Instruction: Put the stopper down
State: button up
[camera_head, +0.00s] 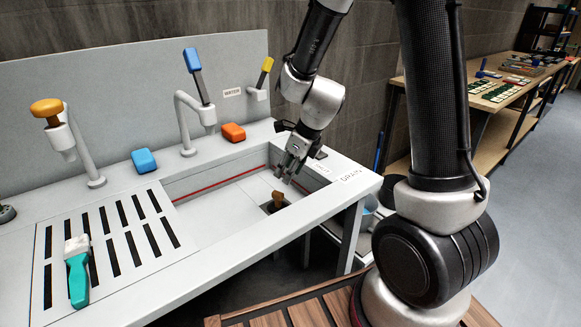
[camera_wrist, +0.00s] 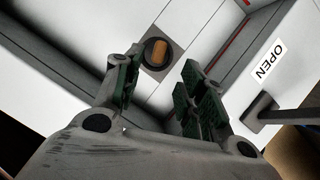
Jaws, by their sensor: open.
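The brown stopper (camera_head: 278,198) stands upright at the dark drain hole in the floor of the sink basin (camera_head: 213,211). In the wrist view the stopper (camera_wrist: 158,52) shows as a brown oval with a dark ring around it, on a grey square. How deep it sits I cannot tell. My gripper (camera_head: 289,168) is over the basin, above the stopper and apart from it. In the wrist view my gripper (camera_wrist: 160,88) has its green-padded fingers spread with nothing between them, and the stopper lies beyond the fingertips.
A blue sponge (camera_head: 144,160) and an orange sponge (camera_head: 233,132) lie behind the basin near the taps. A teal-handled brush (camera_head: 77,270) lies on the slotted drainboard (camera_head: 106,262). A dark lever (camera_wrist: 285,116) by an OPEN label is beside my gripper. A workbench (camera_head: 497,103) stands at the right.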

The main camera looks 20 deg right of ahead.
jog(key=s+d+r+n, duration=0.4)
jog(key=s+r+n, duration=0.4)
jog(key=r+n, duration=0.45)
jog(key=s+d+r+n+h, duration=0.1)
jog(key=s+d+r+n, duration=0.2)
jog(key=s+n, duration=0.4)
jog(key=s+d+r+n+h, duration=0.2)
jog(key=s+d+r+n, duration=0.2)
jog(key=s+n, duration=0.4)
jog(key=shift+s+d+t, duration=0.25)
jog(key=shift+d+t, duration=0.05)
jog(key=shift+d, duration=0.3)
